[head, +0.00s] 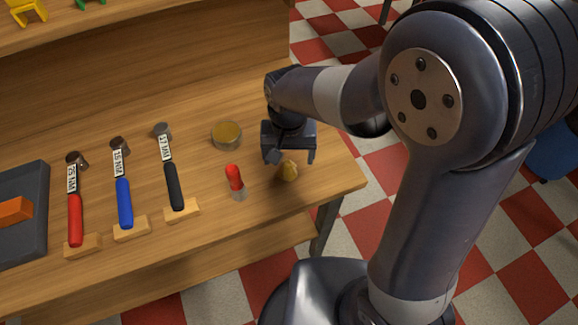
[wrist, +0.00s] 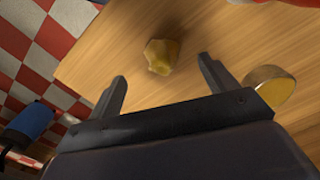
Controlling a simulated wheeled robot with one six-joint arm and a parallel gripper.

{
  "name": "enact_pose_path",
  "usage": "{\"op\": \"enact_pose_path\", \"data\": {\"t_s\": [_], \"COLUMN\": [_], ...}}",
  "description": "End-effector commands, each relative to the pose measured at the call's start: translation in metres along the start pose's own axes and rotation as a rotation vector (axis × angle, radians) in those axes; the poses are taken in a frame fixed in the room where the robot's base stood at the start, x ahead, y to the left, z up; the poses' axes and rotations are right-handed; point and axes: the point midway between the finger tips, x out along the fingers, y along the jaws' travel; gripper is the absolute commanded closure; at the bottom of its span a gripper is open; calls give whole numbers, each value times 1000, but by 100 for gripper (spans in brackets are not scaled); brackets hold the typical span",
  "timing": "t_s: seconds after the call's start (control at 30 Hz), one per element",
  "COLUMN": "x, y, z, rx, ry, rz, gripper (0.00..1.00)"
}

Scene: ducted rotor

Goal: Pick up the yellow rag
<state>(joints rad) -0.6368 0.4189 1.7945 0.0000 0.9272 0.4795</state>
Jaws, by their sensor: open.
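The yellow rag (head: 289,171) is a small crumpled lump on the wooden bench top, near its right end. It also shows in the wrist view (wrist: 161,56), beyond and between the fingertips. My gripper (head: 290,160) is open and empty, just above and behind the rag in the head view. In the wrist view my gripper (wrist: 163,70) has its two fingers spread wide, with wood between them. The rag appears apart from both fingers.
A red-capped tube (head: 234,181) stands left of the rag. A round tin (head: 227,134) sits behind it. Torque wrenches with red (head: 75,215), blue (head: 124,200) and black (head: 173,185) handles rest on wooden blocks farther left. The bench edge lies close right of the rag.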

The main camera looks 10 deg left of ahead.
Motion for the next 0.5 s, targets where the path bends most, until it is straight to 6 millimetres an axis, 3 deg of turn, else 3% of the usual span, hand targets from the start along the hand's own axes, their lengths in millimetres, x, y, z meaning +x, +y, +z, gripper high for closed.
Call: {"op": "enact_pose_path", "data": {"t_s": [0.3, 0.5], "x": [40, 50], "y": [0, 0], "z": [-3, -3], "rx": [0, 0], "ry": [-4, -1], "rz": [2, 1], "gripper": [20, 20]}}
